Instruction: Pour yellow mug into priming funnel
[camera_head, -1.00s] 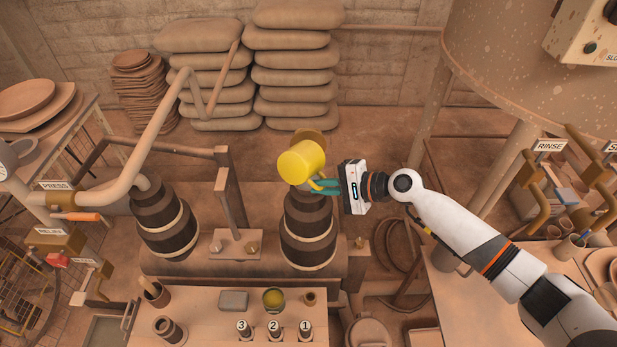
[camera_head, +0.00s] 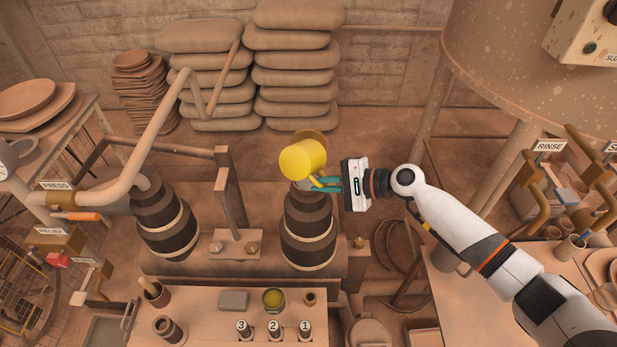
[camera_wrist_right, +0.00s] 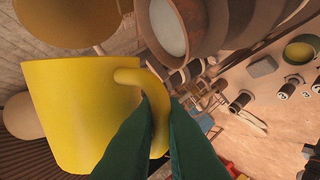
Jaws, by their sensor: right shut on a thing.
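The yellow mug (camera_head: 303,158) is held up above the right-hand dark banded barrel in the head view, tipped well over on its side. My right gripper (camera_head: 320,184) is shut on its handle, coming in from the right. In the right wrist view, the green fingers (camera_wrist_right: 160,105) pinch the handle and the mug (camera_wrist_right: 75,110) fills the left side. Its inside is hidden. A brown round rim, apparently the priming funnel (camera_head: 312,135), shows just behind the mug, mostly hidden by it. The funnel also seems to show as a tan bowl (camera_wrist_right: 80,15) in the wrist view. My left gripper is out of view.
The right barrel (camera_head: 308,235) stands below the mug, with a second barrel (camera_head: 163,220) to the left and an upright post (camera_head: 230,190) between. A bench in front holds a yellow-filled cup (camera_head: 273,298), a grey block (camera_head: 233,300) and numbered pieces. Stacked sacks (camera_head: 295,75) lie behind.

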